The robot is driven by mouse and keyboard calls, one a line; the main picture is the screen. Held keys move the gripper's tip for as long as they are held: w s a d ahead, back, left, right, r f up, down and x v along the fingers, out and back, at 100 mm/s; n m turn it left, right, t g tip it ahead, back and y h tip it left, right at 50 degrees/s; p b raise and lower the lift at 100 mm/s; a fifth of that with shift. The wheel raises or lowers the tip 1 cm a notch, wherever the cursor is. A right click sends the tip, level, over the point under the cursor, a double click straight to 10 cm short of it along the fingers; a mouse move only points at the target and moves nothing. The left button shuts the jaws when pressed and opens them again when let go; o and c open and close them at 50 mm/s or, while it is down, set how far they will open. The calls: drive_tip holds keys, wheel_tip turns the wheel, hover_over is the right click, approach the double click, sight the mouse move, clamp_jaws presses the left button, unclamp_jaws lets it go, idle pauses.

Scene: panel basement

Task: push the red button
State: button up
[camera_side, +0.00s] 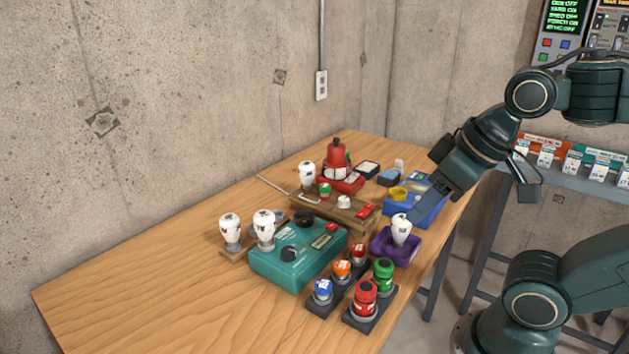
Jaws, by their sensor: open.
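A red button (365,299) with a white label stands at the front of a dark base, near the table's front right. A green button (383,274) shares that base behind it. A smaller red button (358,253) stands on another dark base with an orange button (342,269) and a blue button (323,290). My gripper (472,206) is open above the table's right edge, behind and to the right of the buttons. It is apart from them, close to a blue box (428,209). Its fingers are partly hard to make out.
A teal box (285,268) with black knobs lies left of the buttons. A purple base (384,246) with a white knob stands between my gripper and the buttons. A red dome device (337,158) stands farther back. The table's (150,290) left part is clear.

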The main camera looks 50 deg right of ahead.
clamp_jaws()
idle(1.5)
